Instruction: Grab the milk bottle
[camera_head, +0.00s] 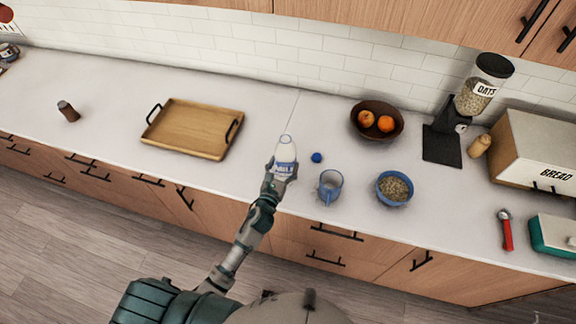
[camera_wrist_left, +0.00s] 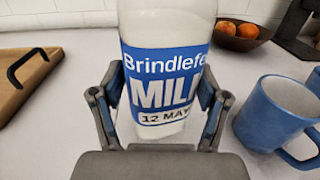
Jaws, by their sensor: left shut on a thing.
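The milk bottle (camera_head: 286,150) is white with a blue label and stands upright near the front edge of the counter in the head view. My left gripper (camera_head: 281,173) is shut on its lower part. In the left wrist view the bottle (camera_wrist_left: 165,60) fills the middle, its label facing the camera, with the left gripper's fingers (camera_wrist_left: 160,112) on both sides of it. I cannot tell whether its base touches the counter. My right gripper is not in view.
A blue mug (camera_head: 330,187) and a blue bowl of oats (camera_head: 394,188) stand to the right. A wooden tray (camera_head: 193,128) is left, a fruit bowl (camera_head: 377,121) behind right. The far-left counter is mostly clear.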

